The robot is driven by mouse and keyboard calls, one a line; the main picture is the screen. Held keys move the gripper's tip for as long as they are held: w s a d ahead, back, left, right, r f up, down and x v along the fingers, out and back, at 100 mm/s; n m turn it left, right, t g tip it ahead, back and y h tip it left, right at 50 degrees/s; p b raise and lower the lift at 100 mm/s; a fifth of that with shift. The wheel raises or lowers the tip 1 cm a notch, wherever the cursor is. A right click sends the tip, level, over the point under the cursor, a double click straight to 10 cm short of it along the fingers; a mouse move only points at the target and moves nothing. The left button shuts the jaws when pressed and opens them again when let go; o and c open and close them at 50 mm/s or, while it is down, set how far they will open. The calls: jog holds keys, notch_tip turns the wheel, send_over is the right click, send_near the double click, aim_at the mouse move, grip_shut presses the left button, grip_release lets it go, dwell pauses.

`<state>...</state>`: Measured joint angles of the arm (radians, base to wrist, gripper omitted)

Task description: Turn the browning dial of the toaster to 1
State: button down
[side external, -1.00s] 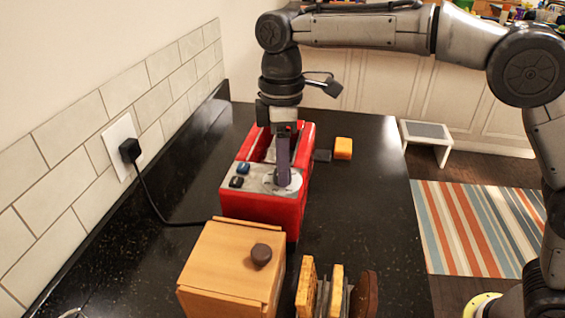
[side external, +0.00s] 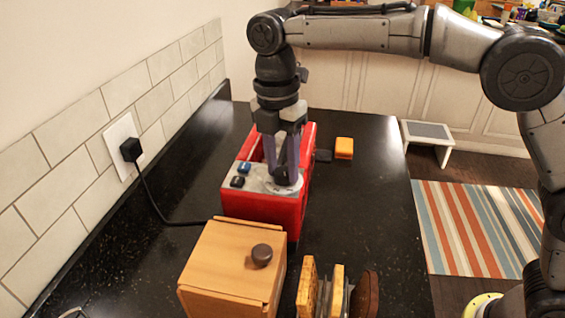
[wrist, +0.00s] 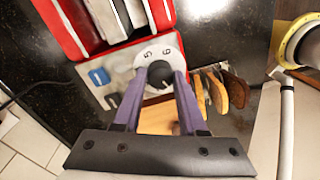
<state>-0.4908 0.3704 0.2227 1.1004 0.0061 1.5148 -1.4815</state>
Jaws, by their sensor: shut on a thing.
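The red toaster (side external: 262,208) stands on the black counter, its grey control panel on top. The browning dial (side external: 296,186) is a pale numbered disc with a dark knob in the middle. In the wrist view the dial (wrist: 172,46) shows a 5 and a 6 on its far side; its near side is hidden by my fingers. My gripper (side external: 282,176) points down over the dial and is shut on the knob. In the wrist view my gripper's (wrist: 160,78) two purple fingers close in on the knob. Which number the knob points to cannot be told.
A wooden box (side external: 225,262) with a round knob stands in front of the toaster. Bread slices in a rack (side external: 335,290) stand right of it. A cord runs to the wall outlet (side external: 123,143).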

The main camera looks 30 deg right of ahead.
aim_at(279, 169)
jog(key=shift+n, duration=1)
jog(key=shift+c, duration=2.3)
grip_release()
notch_tip(279, 169, up, 12)
jog(key=shift+w+a, duration=0.25)
jog(key=shift+w, duration=0.05)
